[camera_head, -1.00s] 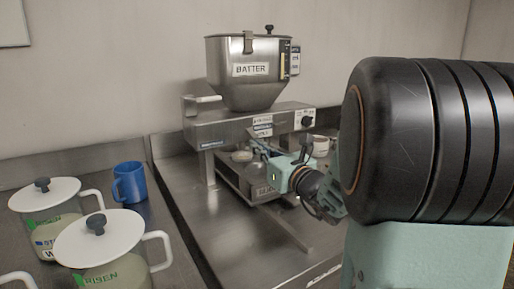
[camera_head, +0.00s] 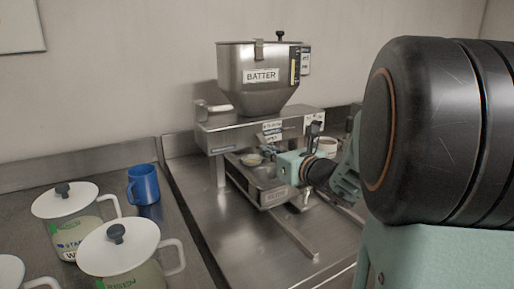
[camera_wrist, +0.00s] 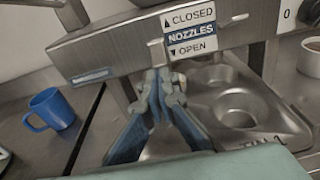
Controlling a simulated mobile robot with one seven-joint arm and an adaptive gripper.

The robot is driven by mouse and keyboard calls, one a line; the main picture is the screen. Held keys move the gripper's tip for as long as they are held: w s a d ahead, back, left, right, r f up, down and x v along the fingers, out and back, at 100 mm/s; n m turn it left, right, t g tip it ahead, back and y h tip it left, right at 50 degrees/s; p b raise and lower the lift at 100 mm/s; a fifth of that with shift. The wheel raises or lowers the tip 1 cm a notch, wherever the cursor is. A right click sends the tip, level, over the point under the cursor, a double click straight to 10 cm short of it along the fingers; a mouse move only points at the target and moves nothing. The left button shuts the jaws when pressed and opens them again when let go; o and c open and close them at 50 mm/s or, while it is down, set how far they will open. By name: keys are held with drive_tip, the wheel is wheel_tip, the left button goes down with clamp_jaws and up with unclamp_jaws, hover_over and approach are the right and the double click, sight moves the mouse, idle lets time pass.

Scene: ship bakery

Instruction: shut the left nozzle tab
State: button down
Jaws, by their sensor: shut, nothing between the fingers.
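The steel batter depositor (camera_head: 262,80) stands on the counter, its crossbar carrying a label (camera_head: 272,127). In the wrist view, the label (camera_wrist: 192,30) reads CLOSED with an up arrow, NOZZLES, and OPEN with a down arrow. My gripper (camera_wrist: 160,82) is shut and empty, its fingertips together just under the crossbar's lower edge, below and left of the label. In the head view, my gripper's body (camera_head: 290,163) is in front of the depositor and its tips are hard to make out.
A muffin tray (camera_wrist: 276,118) with round cups sits under the crossbar, right of my fingers. A blue mug (camera_head: 144,184) and white-lidded jugs (camera_head: 118,250) stand on the left counter. A pale cup (camera_wrist: 311,60) is at right. The depositor's left leg (camera_wrist: 122,92) is near my fingers.

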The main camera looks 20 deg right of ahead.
sight(261, 139)
drive_tip(key=shift+r+p, duration=0.15)
drive_tip(key=shift+p, duration=0.2)
drive_tip(key=p, duration=0.3)
drive_tip(key=shift+s+r, duration=0.1)
drive_tip(key=shift+r, duration=0.25)
drive_tip(key=shift+r+g+p, duration=0.3)
drive_tip(key=shift+r+p, duration=0.15)
drive_tip(key=shift+p, duration=0.75)
drive_tip(key=r+g+p, duration=0.1)
drive_tip(key=p, duration=0.3)
drive_tip(key=g+p, duration=0.1)
drive_tip(key=p, duration=0.3)
drive_tip(key=shift+s+r+g+h+p, duration=0.2)
drive_tip(key=shift+r+g+h+p, duration=0.15)
drive_tip(key=shift+g+h+p, duration=0.05)
drive_tip(key=shift+f+b, duration=0.35)
drive_tip(key=shift+f, duration=0.15)
drive_tip(key=shift+r+p, duration=0.6)
drive_tip(key=shift+r, duration=0.2)
